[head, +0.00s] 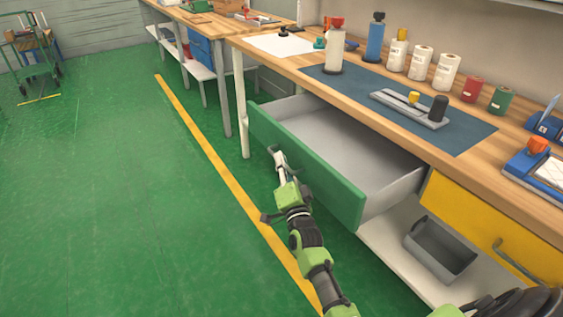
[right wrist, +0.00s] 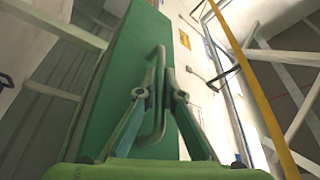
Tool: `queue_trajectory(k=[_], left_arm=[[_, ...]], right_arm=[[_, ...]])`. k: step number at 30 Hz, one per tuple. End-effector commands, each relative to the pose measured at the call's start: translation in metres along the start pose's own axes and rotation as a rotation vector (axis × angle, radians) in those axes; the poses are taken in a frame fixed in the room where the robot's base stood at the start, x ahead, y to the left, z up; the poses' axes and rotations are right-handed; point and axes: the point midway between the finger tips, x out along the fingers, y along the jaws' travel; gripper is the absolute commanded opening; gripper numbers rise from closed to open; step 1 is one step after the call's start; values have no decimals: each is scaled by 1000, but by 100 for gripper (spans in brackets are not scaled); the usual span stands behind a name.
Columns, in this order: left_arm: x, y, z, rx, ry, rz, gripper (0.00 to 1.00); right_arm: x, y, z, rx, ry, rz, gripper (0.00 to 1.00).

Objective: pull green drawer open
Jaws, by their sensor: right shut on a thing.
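The green drawer (head: 315,175) is under the workbench. It stands pulled well out, and its grey inside looks empty. My right gripper (head: 274,152) is at the outer face of the green front, towards its left part. In the right wrist view, the fingers of my right gripper (right wrist: 155,90) are closed around the bar handle (right wrist: 160,60) of the green drawer front (right wrist: 125,60). My left gripper does not show.
A yellow drawer (head: 490,228) with a handle is to the right, closed. A grey bin (head: 440,250) sits on the low shelf (head: 385,238). The wooden workbench (head: 310,62) carries bottles, rolls and tools. The green floor (head: 110,200) to the left is clear.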

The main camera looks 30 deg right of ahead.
Motion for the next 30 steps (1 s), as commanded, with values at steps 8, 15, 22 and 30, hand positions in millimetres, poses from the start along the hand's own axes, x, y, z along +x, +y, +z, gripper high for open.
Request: queue_trajectory(k=[8,15,22,30], left_arm=[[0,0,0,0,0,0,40],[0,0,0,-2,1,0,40],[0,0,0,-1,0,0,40],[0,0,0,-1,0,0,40]], right_arm=[[0,1,0,0,0,2,15],[-13,2,0,-1,-2,3,15],[-60,2,1,-1,-3,5,15],[-107,2,0,0,-1,4,15]])
